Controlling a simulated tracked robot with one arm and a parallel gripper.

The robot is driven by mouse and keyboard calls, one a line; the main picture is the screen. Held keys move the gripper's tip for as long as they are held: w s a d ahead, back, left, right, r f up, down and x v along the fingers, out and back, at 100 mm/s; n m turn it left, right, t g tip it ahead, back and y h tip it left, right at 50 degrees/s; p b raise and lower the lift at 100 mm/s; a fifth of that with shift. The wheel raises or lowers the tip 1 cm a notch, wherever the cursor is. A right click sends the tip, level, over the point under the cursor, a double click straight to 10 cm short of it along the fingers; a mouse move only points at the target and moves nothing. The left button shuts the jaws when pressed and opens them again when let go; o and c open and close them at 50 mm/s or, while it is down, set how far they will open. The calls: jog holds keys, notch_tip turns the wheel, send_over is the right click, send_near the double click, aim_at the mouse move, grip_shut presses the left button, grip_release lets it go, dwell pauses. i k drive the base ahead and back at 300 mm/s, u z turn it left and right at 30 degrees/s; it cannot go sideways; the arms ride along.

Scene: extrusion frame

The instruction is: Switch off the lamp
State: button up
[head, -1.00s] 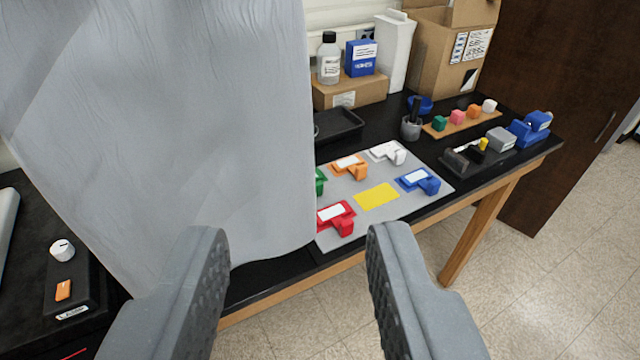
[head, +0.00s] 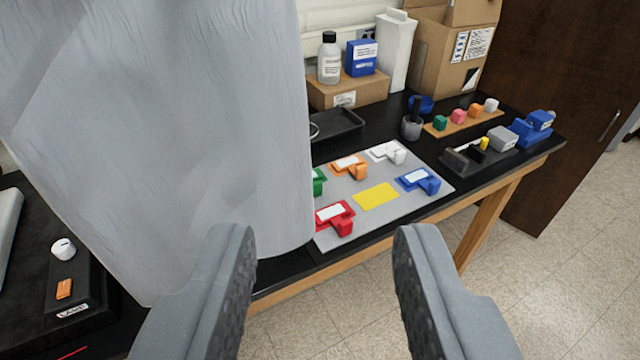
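A black control box at the lower left carries a white round knob (head: 63,249) and an orange switch (head: 64,289). A small white label (head: 72,311) on its front edge appears to read "LAMP". The lamp itself is not recognisable in the view. My gripper (head: 325,240) is open and empty, its two grey fingers wide apart in the lower middle. It is to the right of the control box and touches nothing that I can see.
A grey mat (head: 335,190) with coloured blocks lies on the black table (head: 330,256). Cardboard boxes (head: 430,50) stand behind. Open floor (head: 540,270) is at the lower right.

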aim_at(65, 287)
jog(key=z, duration=0.4)
jog(key=k, duration=0.9)
jog(key=u, duration=0.4)
jog(key=i, duration=1)
jog(key=k, duration=0.5)
jog(key=u, duration=0.45)
jog(key=i, duration=0.2)
